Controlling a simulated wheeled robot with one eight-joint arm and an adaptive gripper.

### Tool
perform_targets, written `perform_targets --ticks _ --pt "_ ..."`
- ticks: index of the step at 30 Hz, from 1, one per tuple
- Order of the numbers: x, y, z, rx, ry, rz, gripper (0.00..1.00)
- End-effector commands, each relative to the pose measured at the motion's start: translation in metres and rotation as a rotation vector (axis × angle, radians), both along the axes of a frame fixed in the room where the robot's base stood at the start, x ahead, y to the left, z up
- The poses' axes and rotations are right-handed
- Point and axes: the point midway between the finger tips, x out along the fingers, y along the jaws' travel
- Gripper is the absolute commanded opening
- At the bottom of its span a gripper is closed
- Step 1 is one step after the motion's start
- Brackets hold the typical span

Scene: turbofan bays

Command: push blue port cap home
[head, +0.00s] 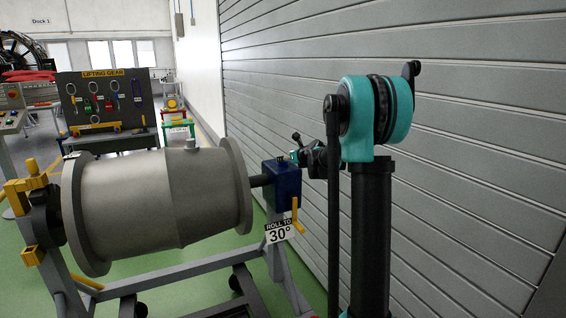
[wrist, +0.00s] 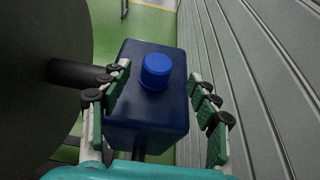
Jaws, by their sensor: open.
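The blue port cap (wrist: 155,71) is a short bright blue cylinder standing on top of a dark blue box (wrist: 147,112). In the head view the box (head: 286,186) sits at the right end of the grey drum's shaft. My gripper (head: 299,155) is at the upper right of the box in that view. In the wrist view my gripper (wrist: 158,74) is open and empty, with its fingers to the left and right of the cap, apart from it. Whether the cap is fully seated cannot be told.
A large grey drum (head: 150,205) lies in a stand, left of the box. A yellow crank handle (head: 295,214) and a "ROLL TO 30°" sign (head: 278,232) are by the box. A grey slatted wall (head: 460,160) runs close on the right. A tool board (head: 105,98) stands behind.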

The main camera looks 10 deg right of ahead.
Motion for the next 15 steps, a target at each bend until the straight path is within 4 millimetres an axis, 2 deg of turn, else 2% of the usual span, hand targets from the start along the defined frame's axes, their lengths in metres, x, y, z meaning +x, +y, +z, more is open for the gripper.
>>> perform_targets --ticks 5,15 --pt "0.009 0.004 -0.005 0.0 0.0 0.001 0.61" --pt "0.044 0.018 -0.022 0.001 -0.001 0.0 0.61"
